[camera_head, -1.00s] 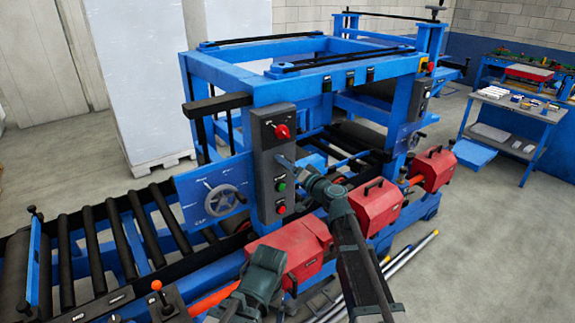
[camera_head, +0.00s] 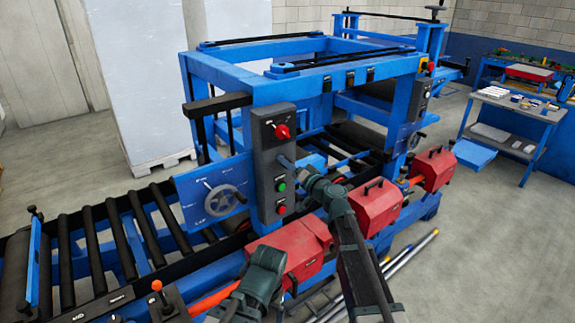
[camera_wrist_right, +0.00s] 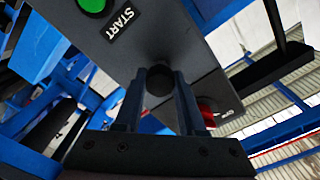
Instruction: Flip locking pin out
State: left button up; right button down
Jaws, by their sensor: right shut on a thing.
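My right gripper (camera_head: 285,162) is at the upright grey control box (camera_head: 268,150) on the front of the blue machine. In the right wrist view, the two fingers (camera_wrist_right: 158,95) are shut on a small round black knob (camera_wrist_right: 158,80) on the box's face, between the START label and a red part. I take this knob to be the locking pin, but cannot be sure; its shaft is hidden. In the head view the gripper and arm hide the knob. My left gripper's fingers do not show.
The box carries a red rotary switch (camera_head: 282,131), a green button (camera_head: 281,187) and a red button (camera_head: 280,209). A handwheel (camera_head: 222,199) is to its left. Red housings (camera_head: 298,248) lie below my arm. A roller conveyor (camera_head: 105,240) runs left.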

dwell(0.9)
jog(key=v, duration=0.2)
jog(key=shift+s+d, duration=0.25)
jog(key=shift+s, duration=0.1)
jog(key=c, duration=0.5)
grip_release()
jog(key=shift+s+d, duration=0.1)
jog(key=shift+d, duration=0.05)
jog(key=v, duration=1.3)
jog(key=shift+s, duration=0.3)
